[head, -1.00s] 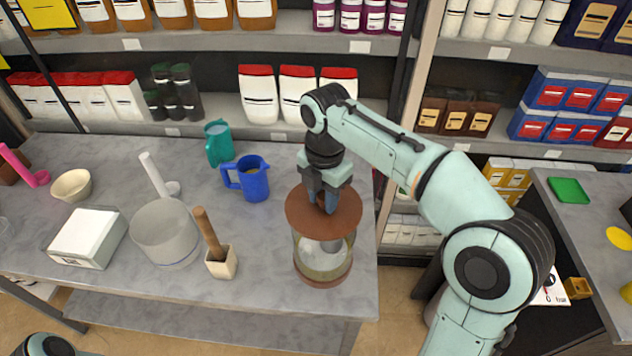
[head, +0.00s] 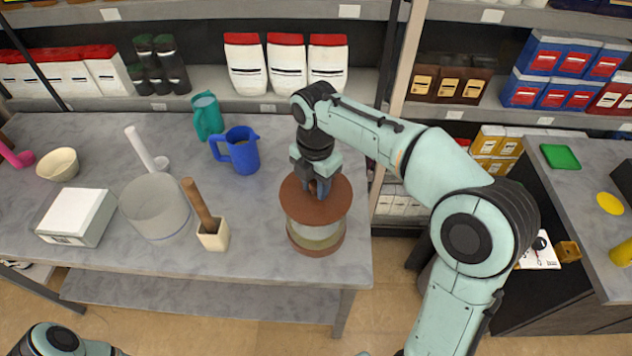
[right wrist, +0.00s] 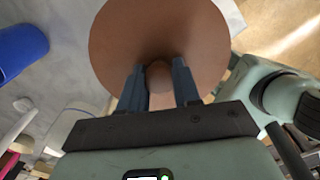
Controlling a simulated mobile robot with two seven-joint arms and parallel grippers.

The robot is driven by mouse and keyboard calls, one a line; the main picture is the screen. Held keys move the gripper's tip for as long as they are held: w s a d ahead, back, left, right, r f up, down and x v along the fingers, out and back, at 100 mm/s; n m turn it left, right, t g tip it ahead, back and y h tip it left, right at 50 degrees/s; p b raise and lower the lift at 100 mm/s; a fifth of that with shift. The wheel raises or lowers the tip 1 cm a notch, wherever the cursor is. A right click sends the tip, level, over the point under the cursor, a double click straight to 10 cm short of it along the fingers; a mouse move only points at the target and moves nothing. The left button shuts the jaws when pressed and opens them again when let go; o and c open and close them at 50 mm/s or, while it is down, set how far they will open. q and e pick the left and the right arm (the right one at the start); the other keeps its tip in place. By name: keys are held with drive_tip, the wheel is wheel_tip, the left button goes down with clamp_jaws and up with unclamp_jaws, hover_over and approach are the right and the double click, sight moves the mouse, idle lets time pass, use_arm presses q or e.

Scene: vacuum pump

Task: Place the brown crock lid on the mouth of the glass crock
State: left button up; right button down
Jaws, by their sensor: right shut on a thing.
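The brown crock lid (head: 302,207) is a round flat disc with a small knob. My right gripper (head: 319,190) is shut on the lid's knob from above; in the right wrist view its two fingers (right wrist: 159,80) stand either side of the knob, over the lid (right wrist: 125,35). The glass crock (head: 318,235), with a brown base, stands upright on the grey table directly below the lid. The lid covers its mouth from above and looks level. I cannot tell whether it touches the rim. My left gripper is out of view.
On the grey table (head: 275,255), a pestle in a square mortar (head: 213,237), a clear round container (head: 155,222) and a white box (head: 76,216) stand left of the crock. A blue jug (head: 240,152) and a teal jug (head: 208,117) stand behind. The table's right edge is close to the crock.

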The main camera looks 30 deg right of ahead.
sight(315, 182)
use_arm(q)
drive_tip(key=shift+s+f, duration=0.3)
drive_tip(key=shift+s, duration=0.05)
use_arm(e)
drive_tip(key=shift+f, duration=0.6)
drive_tip(key=c, duration=0.7)
unclamp_jaws()
drive_tip(key=shift+r, duration=0.1)
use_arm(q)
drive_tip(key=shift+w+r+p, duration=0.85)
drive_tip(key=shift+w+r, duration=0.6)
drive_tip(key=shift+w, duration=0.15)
use_arm(e)
drive_tip(key=shift+s+r, duration=0.1)
drive_tip(key=shift+r, duration=6.5)
